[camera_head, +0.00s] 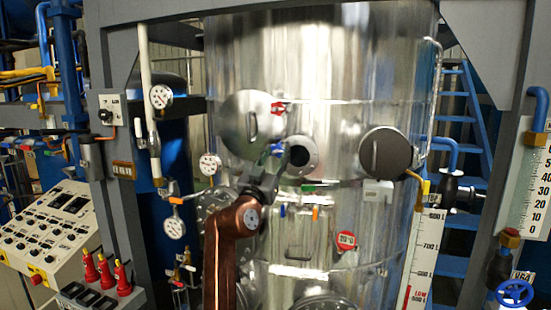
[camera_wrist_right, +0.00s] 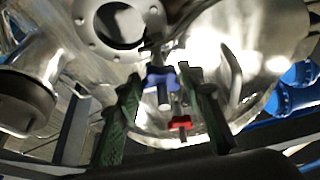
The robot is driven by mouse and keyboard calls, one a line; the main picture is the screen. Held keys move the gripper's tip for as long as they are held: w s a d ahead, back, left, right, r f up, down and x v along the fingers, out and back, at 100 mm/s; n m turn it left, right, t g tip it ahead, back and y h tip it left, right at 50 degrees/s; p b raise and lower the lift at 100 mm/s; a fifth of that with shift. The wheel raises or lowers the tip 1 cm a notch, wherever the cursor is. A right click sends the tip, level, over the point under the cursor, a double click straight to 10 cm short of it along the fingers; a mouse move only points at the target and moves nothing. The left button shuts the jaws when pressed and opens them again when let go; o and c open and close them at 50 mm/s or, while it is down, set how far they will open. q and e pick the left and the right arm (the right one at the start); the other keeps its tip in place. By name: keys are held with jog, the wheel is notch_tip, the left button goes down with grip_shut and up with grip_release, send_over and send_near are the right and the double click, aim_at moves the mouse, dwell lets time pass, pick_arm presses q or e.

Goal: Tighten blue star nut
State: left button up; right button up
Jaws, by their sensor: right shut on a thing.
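The blue star nut (camera_head: 277,150) sits on the shiny metal tank, just left of a round open port (camera_head: 300,156). In the right wrist view the blue star nut (camera_wrist_right: 160,77) lies between the fingertips of my right gripper (camera_wrist_right: 163,80), whose green fingers stand on both sides of it. In the head view my right gripper (camera_head: 273,167) reaches up to the nut from below, and its tips partly cover it. It is shut on the nut. A red star nut (camera_head: 277,108) is above it; it also shows in the wrist view (camera_wrist_right: 180,123). My left gripper is not in view.
Round hatch covers flank the port at left (camera_head: 250,122) and right (camera_head: 388,153). A control panel (camera_head: 48,237) stands at left. Grey frame posts stand on both sides.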

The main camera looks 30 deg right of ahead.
jog(key=o, duration=1.2)
jog(key=shift+c, duration=0.2)
jog(key=v, duration=1.2)
jog(key=shift+f, duration=0.1)
